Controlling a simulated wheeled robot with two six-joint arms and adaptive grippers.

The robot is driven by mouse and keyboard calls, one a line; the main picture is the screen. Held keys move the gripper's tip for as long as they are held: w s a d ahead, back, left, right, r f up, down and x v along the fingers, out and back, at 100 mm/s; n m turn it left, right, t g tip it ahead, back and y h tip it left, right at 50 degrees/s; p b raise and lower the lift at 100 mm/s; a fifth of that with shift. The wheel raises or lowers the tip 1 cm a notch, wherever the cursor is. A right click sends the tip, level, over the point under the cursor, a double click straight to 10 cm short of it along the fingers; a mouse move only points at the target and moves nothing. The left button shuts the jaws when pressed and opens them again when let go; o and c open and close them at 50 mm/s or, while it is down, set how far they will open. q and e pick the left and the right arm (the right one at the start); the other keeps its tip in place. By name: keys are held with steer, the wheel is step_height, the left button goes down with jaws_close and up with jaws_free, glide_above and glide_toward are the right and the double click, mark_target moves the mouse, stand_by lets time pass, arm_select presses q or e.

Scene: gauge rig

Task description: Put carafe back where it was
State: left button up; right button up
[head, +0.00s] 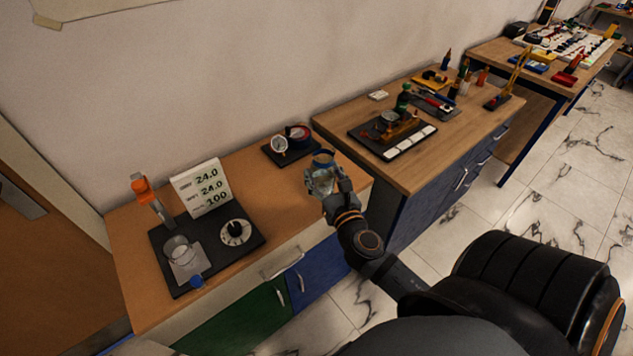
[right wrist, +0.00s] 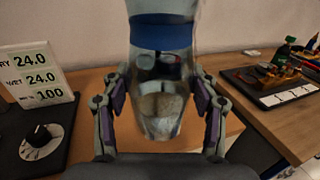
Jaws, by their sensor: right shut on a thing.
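The carafe (head: 322,176) is clear glass with a blue band. My right gripper (head: 334,192) is shut on it at the right part of the near wooden bench. In the right wrist view the carafe (right wrist: 160,85) stands upright between the two fingers of the right gripper (right wrist: 160,108). I cannot tell whether its base touches the bench top, as the gripper hides part of it. My left gripper is not in view.
On the bench (head: 150,315), a black rig (head: 215,250) holds a glass beaker (head: 181,250), a dial (head: 235,232) and a readout card (head: 202,187). A higher bench (head: 340,120) with a tray (head: 392,136) adjoins at right.

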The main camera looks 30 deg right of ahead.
steer(key=shift+w+d+f, duration=0.15)
steer(key=shift+w, duration=0.2)
steer(key=w+d+f+b, duration=0.2)
steer(key=w+f, duration=0.2)
steer(key=w+d+f+b, duration=0.2)
steer(key=w+f, duration=0.2)
steer(key=w+d+f+b, duration=0.2)
steer(key=w+f, duration=0.1)
steer(key=f, duration=0.1)
steer(key=shift+w+f, duration=0.3)
steer(key=shift+w, duration=0.1)
steer(key=shift+f, duration=0.15)
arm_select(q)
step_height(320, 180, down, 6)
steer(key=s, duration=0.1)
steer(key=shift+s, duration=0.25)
